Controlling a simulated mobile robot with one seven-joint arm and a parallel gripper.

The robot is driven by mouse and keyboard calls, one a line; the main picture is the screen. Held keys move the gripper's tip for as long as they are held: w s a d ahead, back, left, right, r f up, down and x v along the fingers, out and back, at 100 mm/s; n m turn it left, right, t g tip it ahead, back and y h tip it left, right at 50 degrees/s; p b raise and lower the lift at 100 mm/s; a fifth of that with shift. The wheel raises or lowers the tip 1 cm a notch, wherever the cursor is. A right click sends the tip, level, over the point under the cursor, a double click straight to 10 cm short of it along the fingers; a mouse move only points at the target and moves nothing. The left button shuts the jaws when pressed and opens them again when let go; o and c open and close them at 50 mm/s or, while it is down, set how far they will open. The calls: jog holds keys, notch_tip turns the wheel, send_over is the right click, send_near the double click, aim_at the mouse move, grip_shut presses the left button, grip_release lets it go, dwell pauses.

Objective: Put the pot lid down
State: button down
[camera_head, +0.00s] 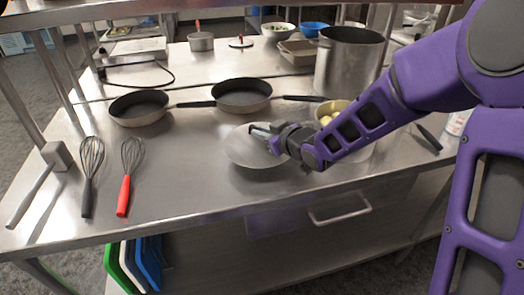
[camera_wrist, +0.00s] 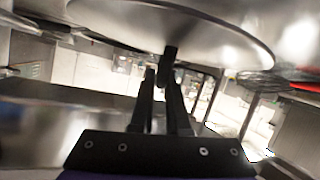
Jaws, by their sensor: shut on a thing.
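The pot lid is a round silver disc (camera_head: 245,152) near the front middle of the steel counter (camera_head: 185,185) in the head view. My gripper (camera_head: 264,132) comes in from the right and is shut on the lid's dark handle. In the wrist view the lid (camera_wrist: 205,32) fills the top, and the fingers (camera_wrist: 163,82) close on the handle. The lid looks tilted toward the head camera. I cannot tell whether its lower rim touches the counter.
A pot with yellow food (camera_head: 329,107) stands behind my forearm, partly hidden. A tall steel pot (camera_head: 346,70) and two pans (camera_head: 240,97) (camera_head: 139,108) stand behind. Two whisks (camera_head: 126,183) (camera_head: 89,180) and a mallet (camera_head: 42,184) lie left. Counter between whisks and lid is clear.

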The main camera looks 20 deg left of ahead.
aim_at(262, 144)
notch_tip(262, 144, down, 5)
jog(key=shift+r+b, duration=0.1)
jog(key=shift+b, duration=0.3)
jog(key=c, duration=0.9)
grip_release()
jog(key=p+v, duration=0.1)
jog(key=v, duration=1)
jog(key=shift+w+p, duration=0.1)
jog(key=shift+p, duration=0.25)
jog(key=shift+s+d+r, duration=0.2)
jog(key=shift+s+d, duration=0.2)
